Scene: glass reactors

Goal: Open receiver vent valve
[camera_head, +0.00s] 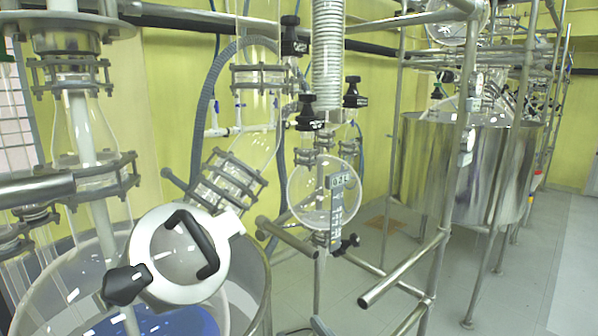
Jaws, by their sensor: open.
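The round glass receiver flask (305,194) hangs in the middle of the head view, with a grey label strip on its right side. Several black-knobbed valves sit around it. One black knob (309,114) is just above the flask, another (354,93) is up to its right, and a third (294,38) is higher by the condenser coil. A smaller black knob (347,243) is at the flask's bottom outlet. I cannot tell which knob is the vent valve or whether any is open. My gripper is not in view.
A steel-rimmed vessel with a round lid (149,243) and black handle (190,241) fills the lower left. A large steel tank (480,165) stands to the right. Floor (525,290) is clear at lower right.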

